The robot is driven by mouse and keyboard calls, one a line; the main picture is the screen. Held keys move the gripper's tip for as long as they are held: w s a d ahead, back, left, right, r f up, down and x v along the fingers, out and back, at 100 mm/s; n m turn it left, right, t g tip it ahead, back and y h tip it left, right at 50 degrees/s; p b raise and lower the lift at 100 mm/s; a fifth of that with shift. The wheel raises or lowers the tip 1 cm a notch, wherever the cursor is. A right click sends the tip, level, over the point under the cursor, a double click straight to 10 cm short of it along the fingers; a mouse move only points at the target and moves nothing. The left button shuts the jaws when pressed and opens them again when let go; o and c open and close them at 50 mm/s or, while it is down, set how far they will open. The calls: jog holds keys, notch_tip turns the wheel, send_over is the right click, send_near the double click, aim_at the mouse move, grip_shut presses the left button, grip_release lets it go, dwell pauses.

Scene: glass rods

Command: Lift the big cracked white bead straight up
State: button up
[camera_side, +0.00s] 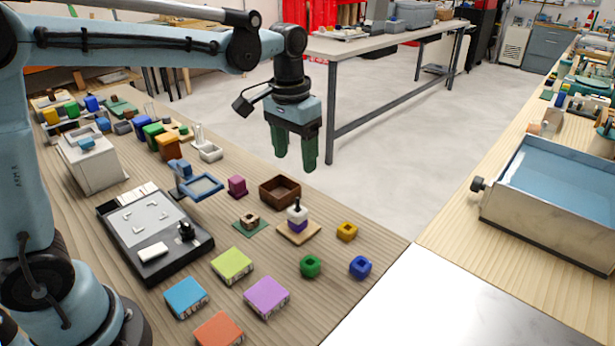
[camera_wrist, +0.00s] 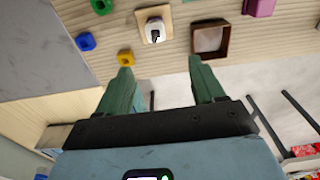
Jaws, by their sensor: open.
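A white bead (camera_side: 297,213) sits on a dark peg above a purple bead (camera_side: 297,225), on a small wooden base (camera_side: 299,236). The white bead also shows at the top of the wrist view (camera_wrist: 154,27), with the dark peg at its middle. The picture is too small to show a crack. My gripper (camera_side: 295,160) has green fingers pointing down. It is open and empty, well above the table and apart from the bead. In the wrist view the fingers (camera_wrist: 160,68) are spread wide, with the bead beyond their tips.
A brown open box (camera_side: 280,190) stands close behind the peg. Yellow (camera_side: 347,231), green (camera_side: 310,266) and blue (camera_side: 360,267) beads lie in front and right. A magenta block (camera_side: 237,186) and a small piece on a green mat (camera_side: 250,231) are left. The air around my gripper looks clear.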

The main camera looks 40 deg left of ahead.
aim_at(302, 207)
jog(key=shift+g, duration=0.3)
jog(key=f, duration=0.8)
jog(key=w+f, duration=0.1)
jog(key=f, duration=0.3)
jog(key=shift+d+f, duration=0.35)
jog(key=c, duration=1.1)
jog(key=shift+r, duration=5.05)
